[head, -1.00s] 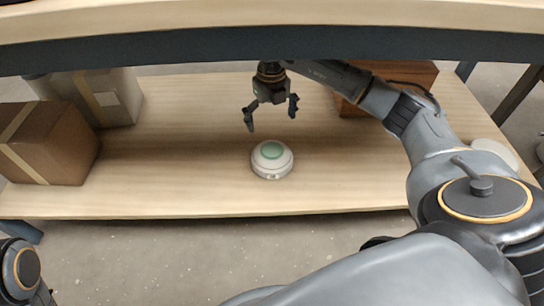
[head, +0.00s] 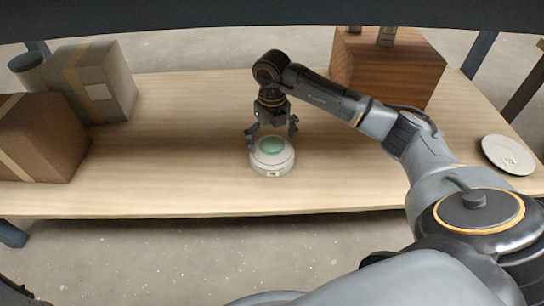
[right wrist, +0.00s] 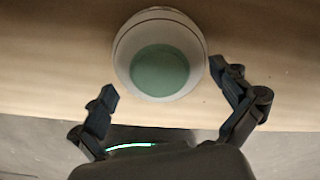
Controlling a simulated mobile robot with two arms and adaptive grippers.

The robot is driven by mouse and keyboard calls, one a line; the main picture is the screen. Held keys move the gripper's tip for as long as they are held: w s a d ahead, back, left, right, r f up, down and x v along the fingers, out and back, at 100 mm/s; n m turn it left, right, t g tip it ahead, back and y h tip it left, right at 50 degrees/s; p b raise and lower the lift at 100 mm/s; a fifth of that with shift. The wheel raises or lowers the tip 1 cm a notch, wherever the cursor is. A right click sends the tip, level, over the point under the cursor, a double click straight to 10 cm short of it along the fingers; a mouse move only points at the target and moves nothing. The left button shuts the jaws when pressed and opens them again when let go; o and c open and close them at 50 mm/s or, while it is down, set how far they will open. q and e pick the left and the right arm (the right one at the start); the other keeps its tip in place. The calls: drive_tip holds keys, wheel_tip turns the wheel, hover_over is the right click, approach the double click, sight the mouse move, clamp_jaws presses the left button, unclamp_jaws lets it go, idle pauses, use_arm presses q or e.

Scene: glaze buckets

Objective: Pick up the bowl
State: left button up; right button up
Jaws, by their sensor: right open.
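The bowl (head: 272,163) is small, round and white with a green inside. It stands upright on the wooden shelf (head: 190,175) near its front edge. My right gripper (head: 272,142) is open just above the bowl's far side in the head view. In the right wrist view the bowl (right wrist: 160,58) lies beyond the two spread fingertips (right wrist: 163,79), with nothing held between them. I cannot tell whether a finger touches the rim. My left gripper is not in view.
Cardboard boxes (head: 40,135) and (head: 98,85) a grey box stand at the left of the shelf. A brown wooden box (head: 385,70) stands at the back right. A white plate (head: 508,154) lies at the far right. A dark shelf beam (head: 200,14) crosses above.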

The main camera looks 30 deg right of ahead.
clamp_jaws()
idle(0.4)
drive_tip(key=shift+r, duration=0.15)
